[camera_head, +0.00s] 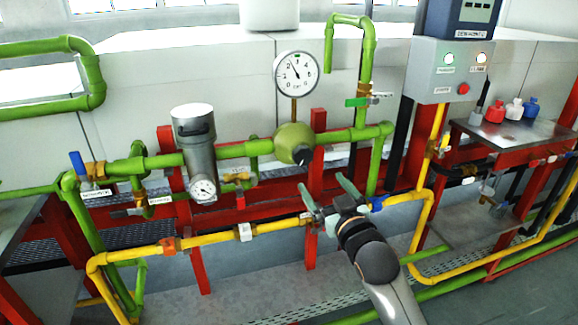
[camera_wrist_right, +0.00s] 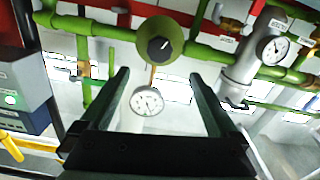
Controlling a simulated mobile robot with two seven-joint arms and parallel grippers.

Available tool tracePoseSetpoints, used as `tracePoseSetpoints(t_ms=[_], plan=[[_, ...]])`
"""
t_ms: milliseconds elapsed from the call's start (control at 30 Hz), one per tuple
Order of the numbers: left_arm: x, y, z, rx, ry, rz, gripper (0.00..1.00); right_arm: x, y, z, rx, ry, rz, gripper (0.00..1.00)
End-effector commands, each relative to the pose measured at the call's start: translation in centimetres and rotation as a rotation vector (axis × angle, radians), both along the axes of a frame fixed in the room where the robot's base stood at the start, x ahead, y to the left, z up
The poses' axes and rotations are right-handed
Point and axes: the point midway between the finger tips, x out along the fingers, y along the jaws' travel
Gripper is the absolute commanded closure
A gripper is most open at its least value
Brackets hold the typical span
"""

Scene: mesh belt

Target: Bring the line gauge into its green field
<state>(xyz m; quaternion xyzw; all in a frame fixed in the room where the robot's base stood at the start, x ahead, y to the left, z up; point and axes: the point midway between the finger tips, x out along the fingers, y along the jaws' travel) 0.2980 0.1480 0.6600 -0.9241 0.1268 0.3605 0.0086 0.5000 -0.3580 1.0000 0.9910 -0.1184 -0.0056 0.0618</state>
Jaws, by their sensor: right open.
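The large round white gauge (camera_head: 296,75) stands on a stem above a green round regulator body (camera_head: 291,136) with a black knob (camera_head: 302,154). In the right wrist view, which looks upside down, the gauge (camera_wrist_right: 147,102) and knob (camera_wrist_right: 159,45) show between the fingers. My right gripper (camera_head: 328,193) is open and empty, below and slightly right of the knob, apart from it. It also shows in the right wrist view (camera_wrist_right: 160,74). My left gripper is not in view.
A grey filter (camera_head: 199,140) with a small gauge (camera_head: 204,190) is left of the regulator. A yellow pipe (camera_head: 200,240) runs low behind my right gripper. A blue-handled valve (camera_head: 77,164), a control box (camera_head: 444,72) and a table (camera_head: 510,145) flank the line.

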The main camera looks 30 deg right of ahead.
Motion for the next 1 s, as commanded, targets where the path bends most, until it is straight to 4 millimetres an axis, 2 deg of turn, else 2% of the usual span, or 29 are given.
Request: tracePoseSetpoints(t_ms=[600,800,1000], plan=[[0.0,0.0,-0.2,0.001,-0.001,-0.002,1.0,9.7,-2.3,0.0,0.0,0.002,0.001,0.04],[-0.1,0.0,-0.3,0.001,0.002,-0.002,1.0,11.3,-2.7,-0.1,0.0,0.002,0.001,0.04],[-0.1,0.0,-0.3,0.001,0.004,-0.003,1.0,11.7,-2.7,-0.1,0.0,0.002,0.001,0.04]])
